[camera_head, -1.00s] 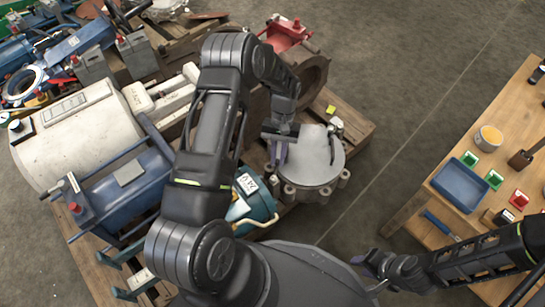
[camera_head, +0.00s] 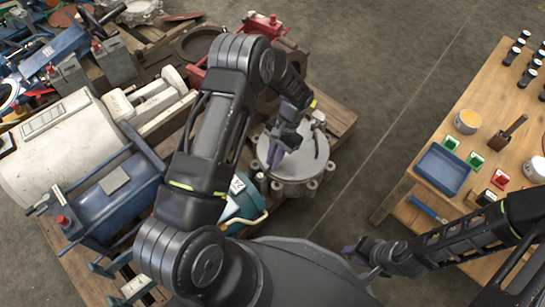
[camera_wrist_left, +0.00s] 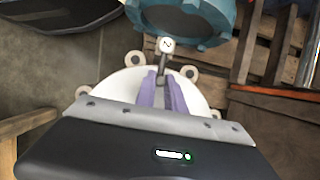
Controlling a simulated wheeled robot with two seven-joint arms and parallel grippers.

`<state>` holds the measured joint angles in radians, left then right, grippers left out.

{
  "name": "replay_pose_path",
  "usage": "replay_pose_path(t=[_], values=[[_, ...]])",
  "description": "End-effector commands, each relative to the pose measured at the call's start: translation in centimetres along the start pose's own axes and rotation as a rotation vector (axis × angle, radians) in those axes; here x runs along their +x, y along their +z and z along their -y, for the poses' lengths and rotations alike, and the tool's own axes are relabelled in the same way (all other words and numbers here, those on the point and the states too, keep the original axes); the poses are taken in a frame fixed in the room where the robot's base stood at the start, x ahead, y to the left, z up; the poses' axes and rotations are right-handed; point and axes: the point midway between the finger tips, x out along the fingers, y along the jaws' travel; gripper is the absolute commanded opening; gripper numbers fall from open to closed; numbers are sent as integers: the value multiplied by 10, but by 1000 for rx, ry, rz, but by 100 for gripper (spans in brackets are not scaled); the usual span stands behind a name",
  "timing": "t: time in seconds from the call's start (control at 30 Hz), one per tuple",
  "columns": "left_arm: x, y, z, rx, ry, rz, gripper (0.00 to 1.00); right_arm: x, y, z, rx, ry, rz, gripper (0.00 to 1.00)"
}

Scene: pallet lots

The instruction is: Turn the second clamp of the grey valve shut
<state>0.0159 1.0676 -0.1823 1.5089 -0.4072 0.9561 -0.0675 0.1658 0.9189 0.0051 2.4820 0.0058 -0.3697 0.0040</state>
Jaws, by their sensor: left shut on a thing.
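The grey valve (camera_head: 306,168) is a round, flat-topped body with lugs around its rim, at the pallet's near right corner. My left gripper (camera_head: 277,157), with purple fingers, is over the left part of its top. In the left wrist view, the fingers (camera_wrist_left: 163,93) are shut on a thin grey clamp handle (camera_wrist_left: 161,66) ending in a white knob with a dark mark (camera_wrist_left: 166,45). The fingers hide much of this clamp. Another dark lever (camera_head: 316,142) lies at the right of the valve top. My right gripper (camera_head: 357,251) is away from the valve; its jaw gap is unclear.
A teal part (camera_head: 243,206) stands close beside the valve, with a blue frame (camera_head: 110,200) and a white cylinder (camera_head: 55,150) further left. A red part (camera_head: 262,24) is behind. A wooden table (camera_head: 405,190) with a blue tray (camera_head: 443,169) stands right. Floor between is clear.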

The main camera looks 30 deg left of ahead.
Motion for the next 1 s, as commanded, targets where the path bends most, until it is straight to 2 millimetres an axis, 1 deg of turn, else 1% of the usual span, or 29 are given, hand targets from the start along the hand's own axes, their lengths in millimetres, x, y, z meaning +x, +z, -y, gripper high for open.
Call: replay_pose_path(t=[0.33,0.37,0.6,0.63,0.87,1.0], values=[[0,0,-1,5,0,0,0,0,0,0,0,0,0,32],[0,0,-1,5,0,0,14,0,0,0,0,0,0,32],[0,0,-1,4,0,0,34,0,0,0,0,0,0,32],[0,0,-1,3,0,0,36,0,0,0,0,0,0,32],[0,0,-1,3,0,0,36,0,0,0,0,0,0,32],[-7,0,0,3,-1,-1,36,-3,0,1,0,0,1,32]])
